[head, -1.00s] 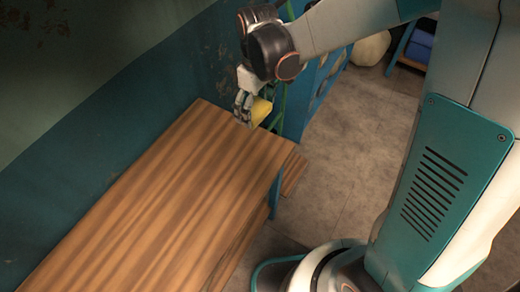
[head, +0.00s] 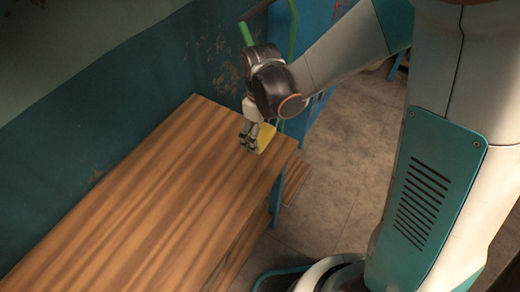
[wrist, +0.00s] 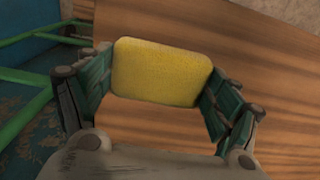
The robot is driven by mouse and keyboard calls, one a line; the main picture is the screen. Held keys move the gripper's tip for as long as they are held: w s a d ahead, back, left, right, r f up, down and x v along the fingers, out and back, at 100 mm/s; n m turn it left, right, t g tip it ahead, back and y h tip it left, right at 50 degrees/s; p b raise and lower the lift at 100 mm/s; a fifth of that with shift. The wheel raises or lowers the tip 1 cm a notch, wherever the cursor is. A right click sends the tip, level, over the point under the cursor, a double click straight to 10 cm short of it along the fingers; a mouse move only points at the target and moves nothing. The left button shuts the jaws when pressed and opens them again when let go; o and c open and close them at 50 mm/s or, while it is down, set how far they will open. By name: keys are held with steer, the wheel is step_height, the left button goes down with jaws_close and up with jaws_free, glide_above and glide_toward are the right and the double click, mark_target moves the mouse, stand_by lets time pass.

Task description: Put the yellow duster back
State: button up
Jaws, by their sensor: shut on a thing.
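The yellow duster (wrist: 162,73) is a soft yellow block, held between the two fingers of my gripper (wrist: 155,85) in the wrist view. In the head view the duster (head: 266,137) shows partly behind my gripper (head: 252,138), at the far end of the wooden table (head: 160,200). My gripper is shut on it and points down. Wooden boards (wrist: 270,75) lie behind the duster in the wrist view. I cannot tell whether the duster touches the table top.
The table top is bare along its length. A dark teal wall (head: 90,165) runs along its left side. Green tubing (head: 292,35) and a blue frame (head: 315,30) stand beyond its far end. Grey floor (head: 340,170) is open to the right.

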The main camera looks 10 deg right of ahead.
mark_target(260, 134)
steer(key=shift+f+b, duration=1.65)
steer(key=shift+f, duration=1)
steer(key=shift+c, duration=0.4)
steer(key=shift+f, duration=0.1)
steer(key=o, duration=0.9)
steer(key=shift+o, duration=0.2)
step_height(260, 134, up, 12)
steer(key=p, duration=0.4)
